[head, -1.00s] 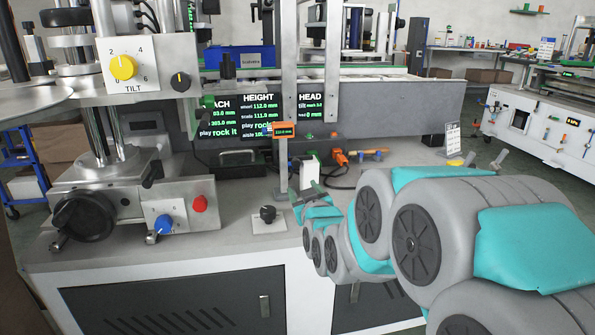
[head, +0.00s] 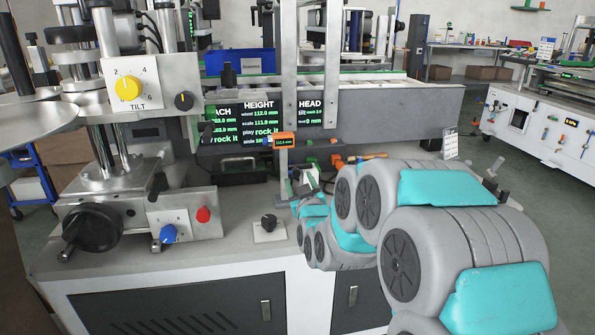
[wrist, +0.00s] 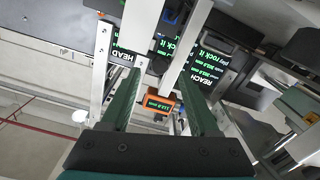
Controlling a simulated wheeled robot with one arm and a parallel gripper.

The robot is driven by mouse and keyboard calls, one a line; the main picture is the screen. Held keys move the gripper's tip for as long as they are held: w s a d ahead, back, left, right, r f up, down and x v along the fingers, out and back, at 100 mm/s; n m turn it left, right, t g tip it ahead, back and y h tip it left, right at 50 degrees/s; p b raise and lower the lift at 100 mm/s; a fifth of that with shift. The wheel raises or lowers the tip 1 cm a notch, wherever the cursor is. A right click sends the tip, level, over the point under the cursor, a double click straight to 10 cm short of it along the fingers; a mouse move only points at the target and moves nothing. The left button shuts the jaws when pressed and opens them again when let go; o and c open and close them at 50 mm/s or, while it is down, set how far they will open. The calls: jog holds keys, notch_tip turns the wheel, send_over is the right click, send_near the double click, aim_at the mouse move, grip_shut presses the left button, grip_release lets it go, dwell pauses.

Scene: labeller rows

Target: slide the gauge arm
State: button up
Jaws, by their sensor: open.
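The gauge is a small orange readout box (head: 284,140) on an upright grey post (head: 283,181), standing on the bench near the middle of the head view. Its green digits seem to read about 112 mm. In the wrist view the orange readout (wrist: 164,104) shows between my two dark green fingers. My gripper (wrist: 161,78) is open, with a finger on each side of the readout in the picture; I see no clear contact. In the head view my gripper (head: 302,190) is just right of the post, its fingers small and partly hidden by my arm.
A black screen (head: 262,122) with REACH, HEIGHT and HEAD readings is behind the gauge. A black knob (head: 268,223) is on the bench in front. A metal unit with a yellow TILT dial (head: 128,88) and blue knob (head: 168,234) stands left. Orange-handled tools (head: 345,158) lie behind my gripper.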

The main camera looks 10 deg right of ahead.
aim_at(296, 173)
jog(key=shift+w, duration=1.55)
jog(key=shift+c, duration=0.3)
grip_shut()
